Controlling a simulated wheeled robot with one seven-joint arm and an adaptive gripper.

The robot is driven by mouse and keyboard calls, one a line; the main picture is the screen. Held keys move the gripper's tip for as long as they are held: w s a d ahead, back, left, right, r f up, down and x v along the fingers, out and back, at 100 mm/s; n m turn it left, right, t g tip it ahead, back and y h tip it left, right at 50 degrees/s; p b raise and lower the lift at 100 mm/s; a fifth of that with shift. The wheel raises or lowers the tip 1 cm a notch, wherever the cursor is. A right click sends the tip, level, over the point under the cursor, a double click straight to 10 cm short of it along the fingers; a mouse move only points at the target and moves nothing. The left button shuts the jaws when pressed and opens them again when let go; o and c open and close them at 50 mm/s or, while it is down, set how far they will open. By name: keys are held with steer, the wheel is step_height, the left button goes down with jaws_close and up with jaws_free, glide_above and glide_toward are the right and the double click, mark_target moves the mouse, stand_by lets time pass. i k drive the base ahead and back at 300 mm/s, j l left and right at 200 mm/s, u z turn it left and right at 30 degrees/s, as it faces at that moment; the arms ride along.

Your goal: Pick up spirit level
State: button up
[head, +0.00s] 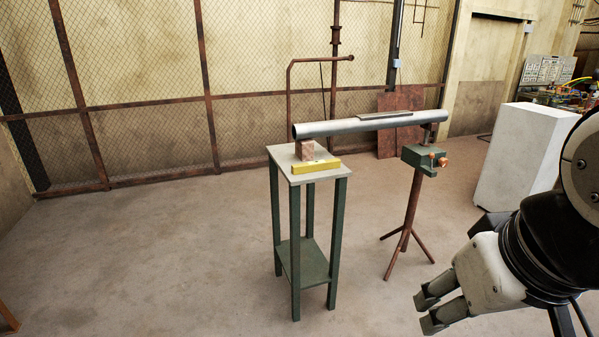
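The yellow spirit level (316,166) lies along the front edge of the small table's light top (291,160). A wooden block (306,150) stands just behind it, under the left end of a grey pipe (350,127). My gripper (427,313) is low at the right of the head view, well apart from the table and the level. Its two fingers point down and left, with a gap between them and nothing held.
The pipe's right end rests on a green vise (424,159) on a rusty tripod stand (410,215). A flat grey strip (385,115) lies on the pipe. A white block (517,160) stands at the right. The floor in front of the table is clear.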

mark_target(317, 166)
steer(key=i+j, duration=0.3)
steer(key=i, duration=0.2)
steer(key=i+j, duration=0.25)
steer(key=i, duration=0.25)
steer(key=i+j+z, duration=0.1)
steer(key=i+j, duration=0.2)
steer(key=i, duration=0.2)
steer(key=i+j, duration=0.3)
steer(key=i, duration=0.15)
steer(key=i+j, duration=0.3)
steer(key=i, duration=0.2)
